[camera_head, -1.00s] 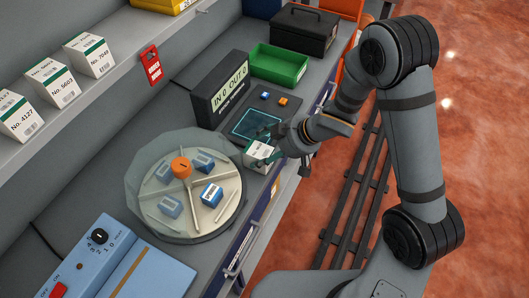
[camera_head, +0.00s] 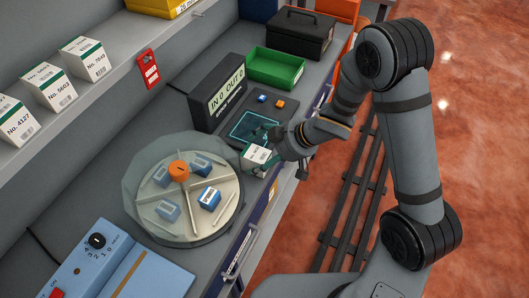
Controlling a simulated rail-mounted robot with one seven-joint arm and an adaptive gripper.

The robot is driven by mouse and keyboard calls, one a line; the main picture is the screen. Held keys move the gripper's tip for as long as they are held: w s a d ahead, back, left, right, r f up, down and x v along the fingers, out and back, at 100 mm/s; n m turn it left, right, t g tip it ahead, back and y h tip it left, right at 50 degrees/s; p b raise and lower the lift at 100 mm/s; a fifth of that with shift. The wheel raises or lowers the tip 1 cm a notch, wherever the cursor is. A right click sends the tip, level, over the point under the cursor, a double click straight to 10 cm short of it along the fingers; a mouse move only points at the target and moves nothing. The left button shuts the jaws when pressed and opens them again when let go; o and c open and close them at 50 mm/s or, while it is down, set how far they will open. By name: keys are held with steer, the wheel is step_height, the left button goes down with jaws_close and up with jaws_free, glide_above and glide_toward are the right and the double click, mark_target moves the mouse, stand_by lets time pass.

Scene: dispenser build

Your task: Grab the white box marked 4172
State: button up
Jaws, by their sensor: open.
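A small white box (camera_head: 257,155) with a green band sits at the front edge of the bench, beside the dark pad; its label is too small to read. My gripper (camera_head: 266,146) is open, with its teal fingers close around this box; I cannot tell whether they touch it. On the shelf at left stand three white boxes with green bands. Their labels appear to read 4127 (camera_head: 17,122), 5603 (camera_head: 54,88) and 7040 (camera_head: 87,60). I can read 4172 on none of them.
A round turntable (camera_head: 228,204) under a clear cover holds several blue blocks. An "IN 0 OUT 0" display (camera_head: 216,98), green tray (camera_head: 275,67) and black case (camera_head: 301,32) stand behind. A blue control panel (camera_head: 140,270) lies front left.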

steer(key=shift+d+r, duration=0.1)
steer(key=shift+r, duration=0.25)
steer(key=p+v, duration=0.4)
steer(key=v, duration=0.6)
steer(key=shift+d+r, duration=0.25)
steer(key=shift+r, duration=0.05)
steer(key=shift+o, duration=0.6)
steer(key=shift+s+d+r, duration=0.25)
steer(key=shift+d, duration=0.05)
